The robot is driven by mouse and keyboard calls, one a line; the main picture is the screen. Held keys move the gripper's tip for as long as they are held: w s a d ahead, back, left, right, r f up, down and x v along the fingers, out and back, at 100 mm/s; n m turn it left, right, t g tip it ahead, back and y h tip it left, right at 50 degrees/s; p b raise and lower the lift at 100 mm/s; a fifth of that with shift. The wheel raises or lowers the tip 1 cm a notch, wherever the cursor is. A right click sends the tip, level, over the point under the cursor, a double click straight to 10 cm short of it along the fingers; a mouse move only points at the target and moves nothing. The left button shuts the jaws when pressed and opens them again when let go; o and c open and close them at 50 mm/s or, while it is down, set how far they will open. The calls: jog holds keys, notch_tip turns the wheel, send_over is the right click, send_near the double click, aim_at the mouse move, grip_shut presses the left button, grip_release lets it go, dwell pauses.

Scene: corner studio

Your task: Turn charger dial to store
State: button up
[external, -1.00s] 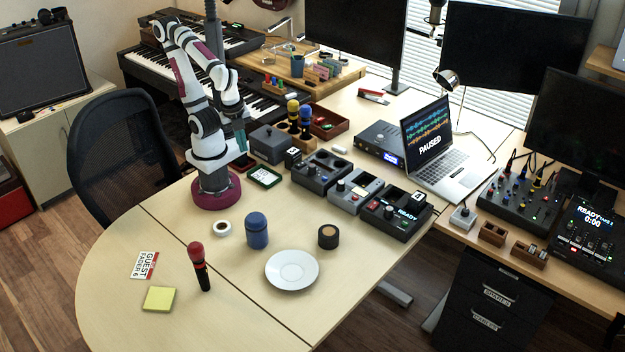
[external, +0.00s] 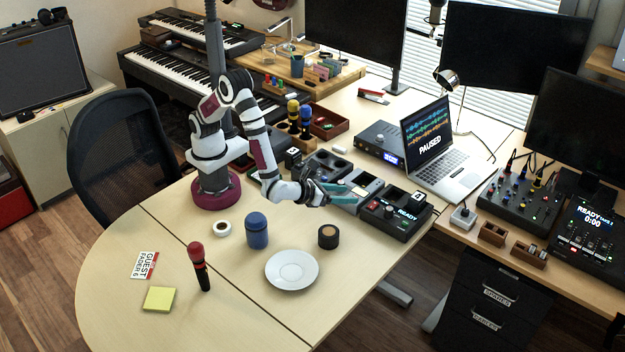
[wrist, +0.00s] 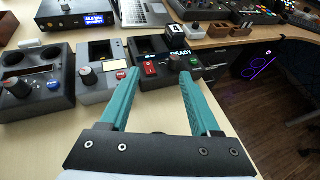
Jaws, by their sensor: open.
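My gripper (external: 352,193) has teal fingers spread wide with nothing between them. In the wrist view my gripper (wrist: 158,74) points at the right black box (wrist: 165,76), which has a red switch, a small READY display and a dark knob (wrist: 176,62). A grey box (wrist: 104,72) with a slot and a dial (wrist: 88,76) stands left of the fingers. A black box with round wells (wrist: 35,80) and its own dial (wrist: 15,86) stands farther left. I cannot tell which box is the charger; the dial markings are too small to read.
A laptop (external: 436,150) reading PAUSED and an audio unit (external: 380,143) stand behind the boxes. The front left tabletop has free room.

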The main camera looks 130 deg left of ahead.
aim_at(386, 209)
jog(key=w+a+f, duration=0.3)
jog(key=a, duration=0.1)
jog(key=w+a+f+m, duration=0.1)
jog(key=w+a+f, duration=0.1)
jog(key=w+a, duration=0.1)
jog(key=w+a+f+m+t, duration=0.1)
jog(key=w+a+f, duration=0.2)
jog(key=a, duration=0.1)
jog(key=shift+a+f, duration=0.35)
jog(key=shift+a, duration=0.05)
grip_shut()
